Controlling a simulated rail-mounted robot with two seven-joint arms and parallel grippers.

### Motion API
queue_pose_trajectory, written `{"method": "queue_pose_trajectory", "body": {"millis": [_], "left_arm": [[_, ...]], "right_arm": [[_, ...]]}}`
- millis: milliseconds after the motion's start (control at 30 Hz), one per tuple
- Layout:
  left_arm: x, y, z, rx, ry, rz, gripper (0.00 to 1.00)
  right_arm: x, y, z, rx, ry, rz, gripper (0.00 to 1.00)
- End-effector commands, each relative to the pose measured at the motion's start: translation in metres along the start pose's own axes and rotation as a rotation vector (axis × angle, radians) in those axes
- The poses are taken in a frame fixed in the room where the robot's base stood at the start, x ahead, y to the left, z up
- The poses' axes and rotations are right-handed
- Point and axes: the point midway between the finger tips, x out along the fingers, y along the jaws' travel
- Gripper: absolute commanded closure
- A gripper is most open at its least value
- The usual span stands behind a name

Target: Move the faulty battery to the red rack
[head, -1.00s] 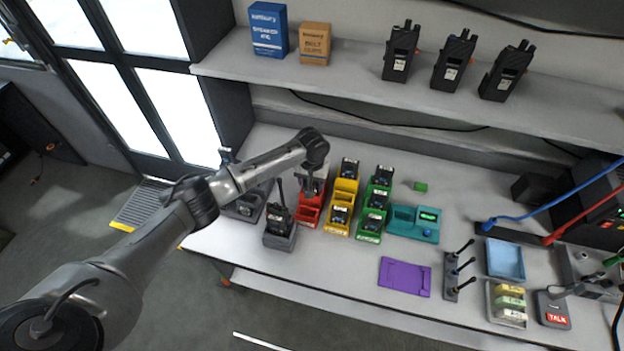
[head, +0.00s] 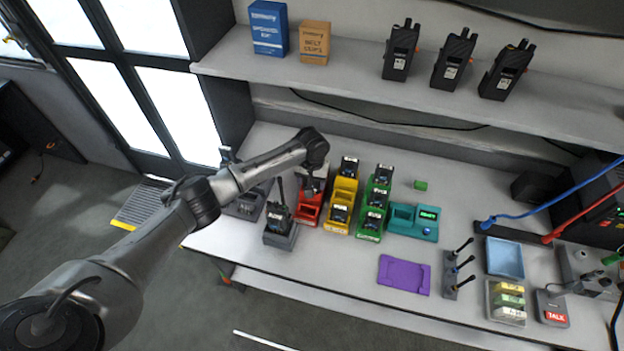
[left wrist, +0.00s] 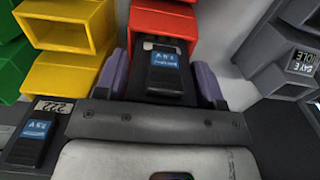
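My left gripper (head: 314,190) is at the red rack (head: 307,213) in the head view, partly covering it. The label is too small to read surely. My right gripper is not in view.
Right of the red rack stand a yellow rack (head: 345,185) and a green rack (head: 373,207) with batteries, then a teal tester (head: 403,216). A radio in a grey dock (head: 281,238) stands close on the left. A purple mat (head: 404,276) lies in front.

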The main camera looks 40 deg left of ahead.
Motion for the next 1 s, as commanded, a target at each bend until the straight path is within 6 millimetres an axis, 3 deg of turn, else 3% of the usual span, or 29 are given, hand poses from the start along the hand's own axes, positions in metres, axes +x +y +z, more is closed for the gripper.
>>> {"method": "queue_pose_trajectory", "body": {"millis": [200, 567, 1000], "left_arm": [[0.0, 0.0, 0.0, 0.0, 0.0, -0.001, 0.16], [-0.008, 0.0, 0.0, 0.0, 0.0, 0.0, 0.16], [-0.089, 0.0, 0.0, 0.001, 0.003, 0.001, 0.16]], "right_arm": [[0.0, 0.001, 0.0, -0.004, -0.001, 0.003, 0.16], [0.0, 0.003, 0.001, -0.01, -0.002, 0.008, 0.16], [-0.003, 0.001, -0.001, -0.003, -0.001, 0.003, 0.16]]}}
